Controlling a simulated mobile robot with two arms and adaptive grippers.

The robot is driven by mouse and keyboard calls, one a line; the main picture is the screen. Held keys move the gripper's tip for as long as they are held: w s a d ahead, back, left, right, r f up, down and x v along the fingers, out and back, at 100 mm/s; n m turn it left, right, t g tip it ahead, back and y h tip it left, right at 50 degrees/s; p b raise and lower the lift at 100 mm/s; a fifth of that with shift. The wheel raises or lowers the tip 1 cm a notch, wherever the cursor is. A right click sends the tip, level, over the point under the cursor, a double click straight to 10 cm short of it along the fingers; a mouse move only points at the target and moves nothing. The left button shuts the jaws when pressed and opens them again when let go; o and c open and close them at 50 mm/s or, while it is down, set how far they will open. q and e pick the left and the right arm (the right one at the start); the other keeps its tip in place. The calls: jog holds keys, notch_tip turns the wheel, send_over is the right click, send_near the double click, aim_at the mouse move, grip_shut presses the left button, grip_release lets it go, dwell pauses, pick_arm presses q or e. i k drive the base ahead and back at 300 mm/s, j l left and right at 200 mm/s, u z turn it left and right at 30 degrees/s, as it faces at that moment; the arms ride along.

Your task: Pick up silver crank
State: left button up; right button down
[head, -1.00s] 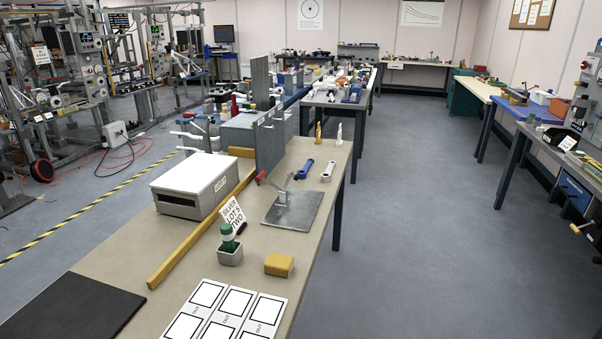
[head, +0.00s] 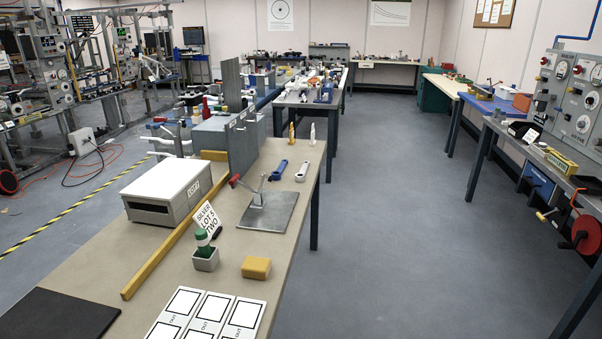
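A small silver-grey, arm-shaped piece (head: 303,171), which looks like the silver crank, lies flat on the beige workbench (head: 262,322). It lies just right of a similar blue piece (head: 279,170), with a small gap between them. Both are behind a flat metal plate (head: 270,212) that carries a red-handled lever. The silver piece is small in the picture, so its finer shape is hard to tell. Neither of my grippers is in view.
A white box (head: 168,190), yellow bar (head: 150,265) and upright grey panel (head: 242,148) line the bench's left side. A "SILVER LOT 5 TWO" card (head: 207,219), green-topped stamp (head: 203,240) and yellow block (head: 256,267) stand nearer. Floor (head: 400,230) to the right is clear.

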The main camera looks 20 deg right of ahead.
aim_at(300, 177)
jog(key=i+l+u, duration=0.1)
jog(key=u, duration=0.25)
jog(key=l+u, duration=0.35)
jog(key=i+l+u, duration=0.2)
jog(key=l, duration=0.5)
jog(key=l+u, duration=0.15)
jog(key=l, duration=0.55)
jog(key=i+l+u, duration=0.2)
jog(key=l, duration=0.55)
jog(key=k+j, duration=0.05)
